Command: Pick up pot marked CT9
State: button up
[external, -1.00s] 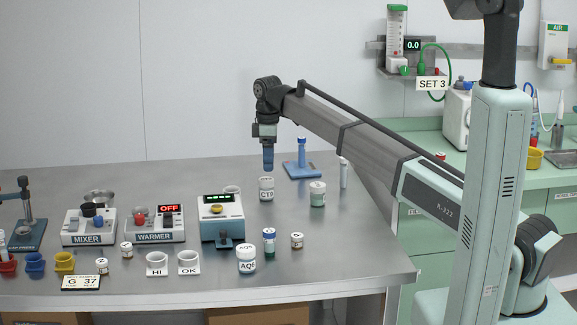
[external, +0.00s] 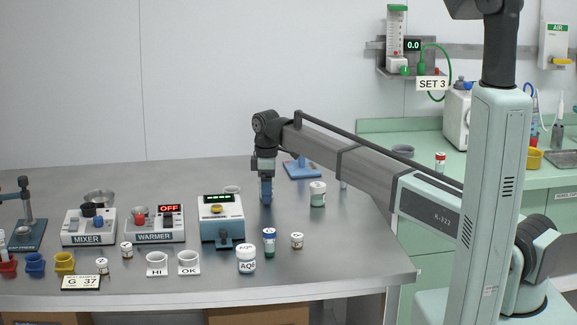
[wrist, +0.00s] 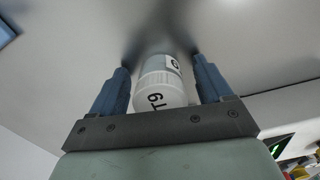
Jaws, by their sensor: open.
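The pot marked CT9 (wrist: 162,92) is white with a grey-blue band and black lettering, part of which reads "T9" in the wrist view. It sits between my gripper's two blue fingers, with a visible gap on both sides. My gripper (external: 266,201) points down and is open, its fingers low over the steel table around the pot. In the external view the fingers hide the pot almost wholly.
A pot with a green band (external: 317,194) stands close to the right of my gripper. A blue stand (external: 302,170) is behind it. A scale (external: 221,215) is to the left. The AQ6 pot (external: 247,260) and small vials stand in front.

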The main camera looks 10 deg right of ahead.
jog(key=shift+c, duration=0.3)
jog(key=c, duration=1.1)
jog(key=shift+o, duration=0.2)
